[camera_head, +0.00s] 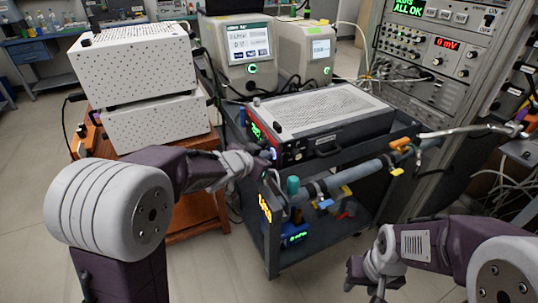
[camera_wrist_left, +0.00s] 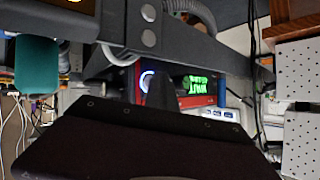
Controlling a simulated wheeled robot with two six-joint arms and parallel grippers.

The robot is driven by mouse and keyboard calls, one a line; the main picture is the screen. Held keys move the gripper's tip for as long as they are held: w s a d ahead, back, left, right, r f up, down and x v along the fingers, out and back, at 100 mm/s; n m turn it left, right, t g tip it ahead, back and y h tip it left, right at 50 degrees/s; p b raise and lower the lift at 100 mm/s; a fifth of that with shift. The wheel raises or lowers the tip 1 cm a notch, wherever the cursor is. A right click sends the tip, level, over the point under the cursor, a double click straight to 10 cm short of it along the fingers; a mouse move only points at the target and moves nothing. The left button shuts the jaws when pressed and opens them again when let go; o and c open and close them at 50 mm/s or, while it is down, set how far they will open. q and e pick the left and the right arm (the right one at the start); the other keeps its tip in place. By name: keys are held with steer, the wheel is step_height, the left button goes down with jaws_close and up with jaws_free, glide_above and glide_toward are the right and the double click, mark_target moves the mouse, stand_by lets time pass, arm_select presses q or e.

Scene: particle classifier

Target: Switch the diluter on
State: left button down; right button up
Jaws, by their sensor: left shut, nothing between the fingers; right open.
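A box with a red front and a perforated white top (camera_head: 325,106) lies on the dark cart and may be the diluter; I see no readable name on it. Its green display (camera_head: 255,131) is lit, and a round button with a blue-lit ring (camera_head: 273,153) is at its front. My left gripper (camera_head: 260,162) is shut and empty, its tips close to that button. In the left wrist view the closed fingers (camera_wrist_left: 162,88) stand before the red panel, beside the lit ring (camera_wrist_left: 147,80) and green display (camera_wrist_left: 197,84). Contact cannot be told. My right gripper (camera_head: 363,285) is open and empty.
The cart (camera_head: 272,240) carries pipes and a teal-capped part (camera_head: 293,186) near my left gripper. White perforated boxes (camera_head: 135,68) stand on a wooden cabinet at left. Two screened instruments (camera_head: 245,45) are behind, an electronics rack (camera_head: 440,60) at right. Floor in front is clear.

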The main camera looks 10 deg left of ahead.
arm_select(q)
steer(key=shift+d, duration=0.1)
stand_by(0.4)
steer(key=shift+s+a+p, duration=0.5)
steer(key=shift+s+a, duration=0.2)
steer(key=shift+a, duration=0.35)
steer(key=s+a+p, duration=0.1)
steer(key=a, duration=0.1)
steer(key=s+a+p, duration=0.1)
steer(key=a, duration=0.1)
steer(key=shift+s, duration=0.4)
